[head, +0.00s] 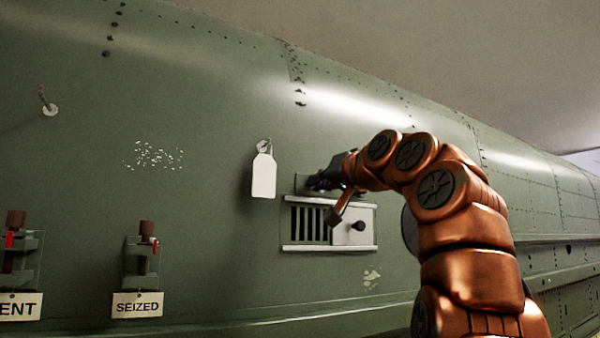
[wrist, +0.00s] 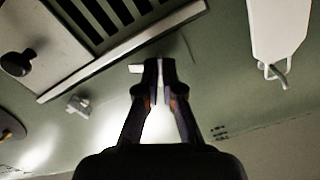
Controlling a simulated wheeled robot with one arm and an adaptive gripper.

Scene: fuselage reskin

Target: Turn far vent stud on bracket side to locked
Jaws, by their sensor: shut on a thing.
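The vent (head: 308,222) is a slatted opening in the green fuselage skin, with a pale cover plate (head: 350,232) and dark knob (head: 358,226) on its right part. My gripper (head: 318,183) is at the vent's upper edge. In the wrist view the fingertips (wrist: 159,76) are closed together beside the vent frame's rail. A small pale tab (wrist: 136,68) sticks out beside them, seemingly part of the stud they hold; the stud's body is hidden. A second small pale stud (wrist: 78,104) sits along the same rail, apart from my gripper. The held stud's angle cannot be read.
A white blank tag (head: 264,176) hangs from a hook left of the vent; it also shows in the wrist view (wrist: 277,32). A bracket with a "SEIZED" label (head: 138,306) and another labelled "ENT" (head: 18,307) are at lower left. The skin between them and the vent is clear.

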